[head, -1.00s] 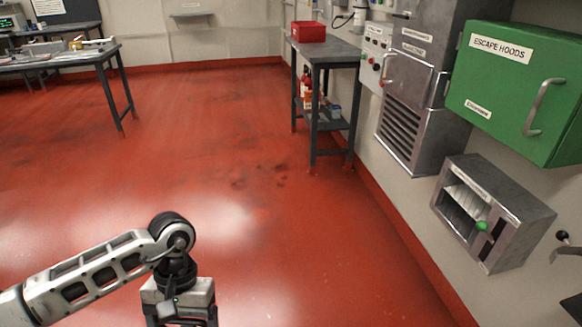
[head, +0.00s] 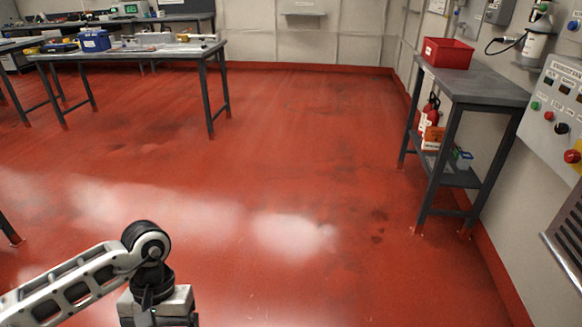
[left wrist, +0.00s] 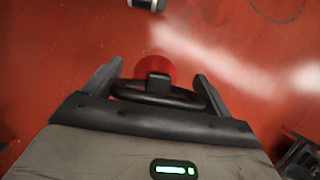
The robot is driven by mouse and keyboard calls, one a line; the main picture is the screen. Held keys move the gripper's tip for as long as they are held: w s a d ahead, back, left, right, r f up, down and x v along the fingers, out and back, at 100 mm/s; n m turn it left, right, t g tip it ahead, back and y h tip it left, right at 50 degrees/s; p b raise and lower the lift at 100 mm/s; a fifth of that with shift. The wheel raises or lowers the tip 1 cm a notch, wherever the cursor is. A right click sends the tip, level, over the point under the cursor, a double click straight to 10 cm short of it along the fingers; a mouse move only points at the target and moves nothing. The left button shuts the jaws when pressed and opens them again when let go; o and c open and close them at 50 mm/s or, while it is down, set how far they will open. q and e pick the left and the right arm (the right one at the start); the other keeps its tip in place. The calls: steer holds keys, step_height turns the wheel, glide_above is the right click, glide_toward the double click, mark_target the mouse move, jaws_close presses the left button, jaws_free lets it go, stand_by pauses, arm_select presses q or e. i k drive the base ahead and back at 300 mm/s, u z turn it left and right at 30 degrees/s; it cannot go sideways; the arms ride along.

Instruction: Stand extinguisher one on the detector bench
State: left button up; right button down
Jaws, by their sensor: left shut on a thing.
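My left gripper (left wrist: 158,76) is shut on the black handle of a red extinguisher (left wrist: 155,66) in the left wrist view. The extinguisher is seen from above, its red body partly hidden beneath the handle; its label cannot be read. In the head view only my left arm and wrist show at the lower left, and the extinguisher is out of sight. A long bench (head: 130,50) with a blue box and instruments stands at the far left; I cannot read a label naming it as the detector bench. My right gripper is not in view.
A grey side table (head: 478,88) at the right holds a red bin (head: 447,53). A control panel (head: 556,105) is on the right wall. The red floor between the bench and table is clear.

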mark_target(463, 82)
steer(key=u, duration=0.1)
steer(key=i, duration=1.55)
steer(key=z, duration=0.25)
steer(key=i, duration=1.2)
steer(key=z, duration=1.15)
steer(key=i, duration=0.65)
steer(key=z, duration=1.25)
steer(key=i, duration=0.55)
steer(key=z, duration=0.35)
